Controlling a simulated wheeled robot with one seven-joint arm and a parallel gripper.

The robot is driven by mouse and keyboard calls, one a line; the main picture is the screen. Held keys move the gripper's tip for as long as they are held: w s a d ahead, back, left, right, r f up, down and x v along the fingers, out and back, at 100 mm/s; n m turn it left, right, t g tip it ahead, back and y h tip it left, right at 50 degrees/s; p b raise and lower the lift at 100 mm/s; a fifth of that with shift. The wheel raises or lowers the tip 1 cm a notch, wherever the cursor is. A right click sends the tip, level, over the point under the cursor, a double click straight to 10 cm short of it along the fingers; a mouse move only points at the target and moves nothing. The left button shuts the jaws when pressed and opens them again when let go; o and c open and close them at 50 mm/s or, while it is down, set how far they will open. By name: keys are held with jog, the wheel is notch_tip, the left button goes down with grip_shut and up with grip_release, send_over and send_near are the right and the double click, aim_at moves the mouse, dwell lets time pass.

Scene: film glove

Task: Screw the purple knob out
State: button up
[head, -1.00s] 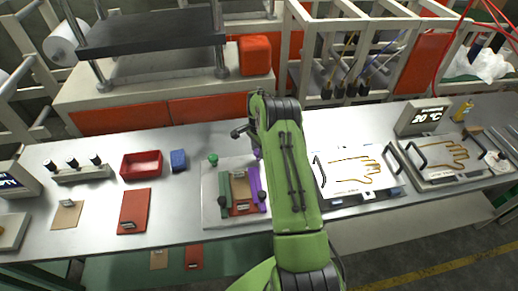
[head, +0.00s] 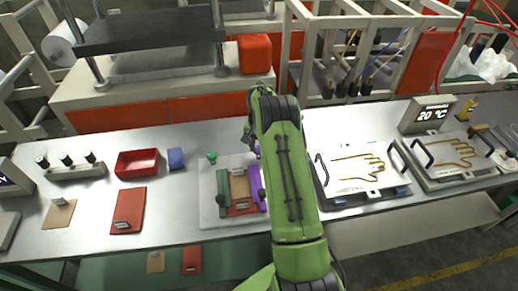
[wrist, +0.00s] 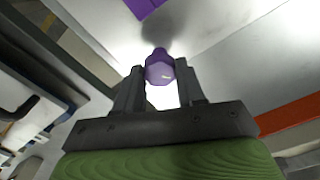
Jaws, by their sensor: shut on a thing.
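The purple knob (wrist: 160,68) sits between the two fingers of my gripper (wrist: 161,78) in the wrist view, and the gripper is shut on it. A small part of the knob shows in the head view (head: 257,152), beside my green arm, which hides most of the gripper there. The purple bar (head: 256,179) lies on the white plate (head: 208,212), near the knob. The same purple piece shows at the top of the wrist view (wrist: 145,5). How far the knob's thread is engaged is hidden.
A green knob (head: 212,157) and a green bar (head: 223,188) are to the left. A blue block (head: 176,158) and a red tray (head: 138,162) stand farther left. A plate with a hand outline (head: 345,180) lies right of my arm.

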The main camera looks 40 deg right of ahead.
jog(key=n+b, duration=0.1)
jog(key=n, duration=0.4)
jog(key=shift+n, duration=0.3)
jog(key=shift+a+n+b, duration=0.1)
jog(key=shift+n+b, duration=0.35)
jog(key=shift+n, duration=1.75)
jog(key=o, duration=1.1)
jog(key=shift+c, duration=0.2)
notch_tip(320, 180, up, 16)
jog(key=p, duration=0.2)
jog(key=shift+f, duration=0.15)
